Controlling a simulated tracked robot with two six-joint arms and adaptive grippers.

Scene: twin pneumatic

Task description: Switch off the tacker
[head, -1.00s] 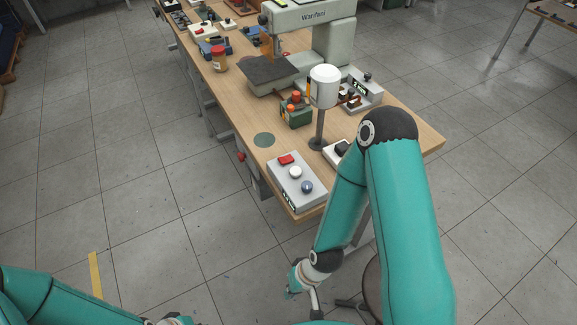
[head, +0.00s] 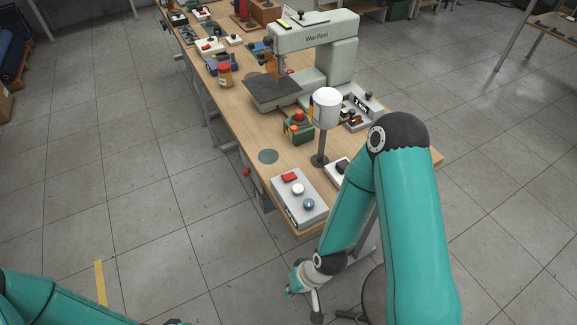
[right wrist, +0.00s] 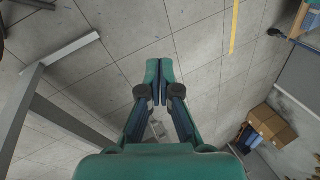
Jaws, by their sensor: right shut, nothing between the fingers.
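The large pale green machine marked "Wanfani" (head: 318,38) stands on the workbench, with a dark plate (head: 272,92) at its front; I cannot tell for sure that it is the tacker. A grey control box (head: 306,211) with a red switch (head: 290,177), a white button (head: 298,189) and a blue button (head: 309,204) sits at the bench's near corner. My right gripper (head: 290,293) hangs below and beside the bench, apart from the box. In the right wrist view my right gripper (right wrist: 159,68) is shut and empty above the floor. My left gripper is out of view.
A jar (head: 225,75) stands farther back. A round stool (head: 375,290) is near my right arm. Left floor is open.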

